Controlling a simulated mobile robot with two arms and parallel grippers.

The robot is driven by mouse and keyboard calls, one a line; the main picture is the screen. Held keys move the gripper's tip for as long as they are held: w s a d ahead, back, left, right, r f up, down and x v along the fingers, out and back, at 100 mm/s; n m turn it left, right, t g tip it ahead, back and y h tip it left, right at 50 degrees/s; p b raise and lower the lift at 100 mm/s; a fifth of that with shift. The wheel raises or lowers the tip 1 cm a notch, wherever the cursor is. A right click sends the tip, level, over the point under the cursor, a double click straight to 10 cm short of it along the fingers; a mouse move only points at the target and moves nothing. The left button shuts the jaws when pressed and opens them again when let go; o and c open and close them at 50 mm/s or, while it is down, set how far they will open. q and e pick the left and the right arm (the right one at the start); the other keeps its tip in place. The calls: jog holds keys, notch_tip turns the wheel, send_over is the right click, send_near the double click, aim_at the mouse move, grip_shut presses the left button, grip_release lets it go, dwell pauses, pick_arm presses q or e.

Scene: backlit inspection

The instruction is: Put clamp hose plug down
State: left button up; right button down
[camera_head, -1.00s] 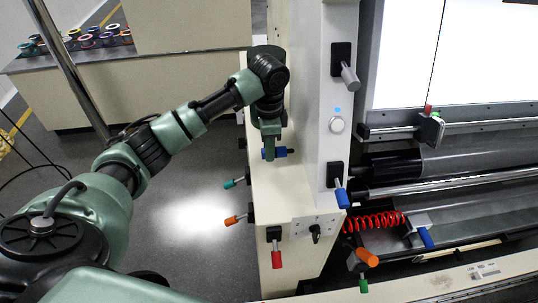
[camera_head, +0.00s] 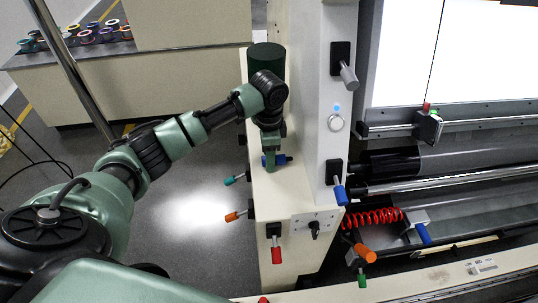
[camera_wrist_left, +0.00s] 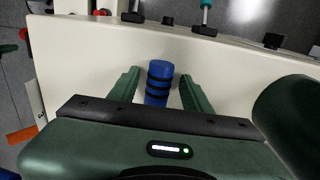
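The clamp hose plug, blue with black rings, shows in the left wrist view (camera_wrist_left: 158,82) at the cream ledge. In the head view it (camera_head: 283,160) is partly hidden behind a finger. My left gripper (camera_head: 269,162) is low over the ledge. In the left wrist view its fingers (camera_wrist_left: 160,92) stand either side of the plug, with narrow gaps between them and it, so it looks open around the plug. The cream ledge (camera_head: 293,195) is directly below. My right gripper is in neither view.
A dark green cylinder (camera_head: 266,57) stands on the ledge behind my left wrist. A pale upright column (camera_head: 338,95) rises close to the right. Teal (camera_head: 233,180), orange (camera_head: 233,216) and red (camera_head: 277,254) handles stick out from the ledge's side. Open floor lies left.

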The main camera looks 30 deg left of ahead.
pick_arm(q)
jog(key=shift+r, duration=0.2)
jog(key=shift+r+b, duration=0.3)
jog(key=shift+r, duration=0.05)
notch_tip(320, 180, up, 11)
jog(key=b, duration=0.3)
jog(key=shift+r, duration=0.15)
jog(key=shift+s, duration=0.1)
